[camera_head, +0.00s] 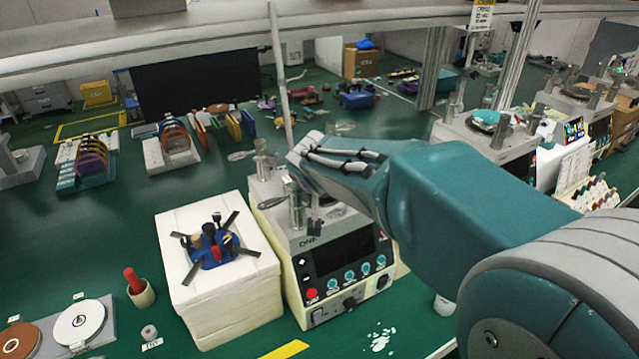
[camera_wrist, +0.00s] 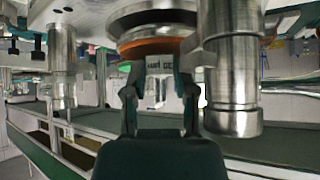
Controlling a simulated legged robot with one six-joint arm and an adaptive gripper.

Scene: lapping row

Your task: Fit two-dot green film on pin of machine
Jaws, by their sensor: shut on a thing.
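The nearest machine (camera_head: 340,265), with a dark screen, blue knobs and a red button, stands at the centre of the head view. My gripper (camera_head: 316,226) is at its top, among metal posts. In the wrist view my gripper's fingers (camera_wrist: 158,98) are closed around a small silver piece with a pale label (camera_wrist: 158,84), just below an orange-rimmed metal disc (camera_wrist: 155,43). Whether these two are joined is unclear. My wrist hides most of the machine's top in the head view, and I cannot make out its pin. I cannot identify a two-dot green film.
A white block (camera_head: 225,305) carrying a blue fixture (camera_head: 212,247) stands left of the machine. Metal posts (camera_wrist: 235,75) crowd my gripper. Racks of coloured discs (camera_head: 88,160) sit at the back left. A white disc (camera_head: 79,322) lies front left. More machines (camera_head: 485,140) stand right.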

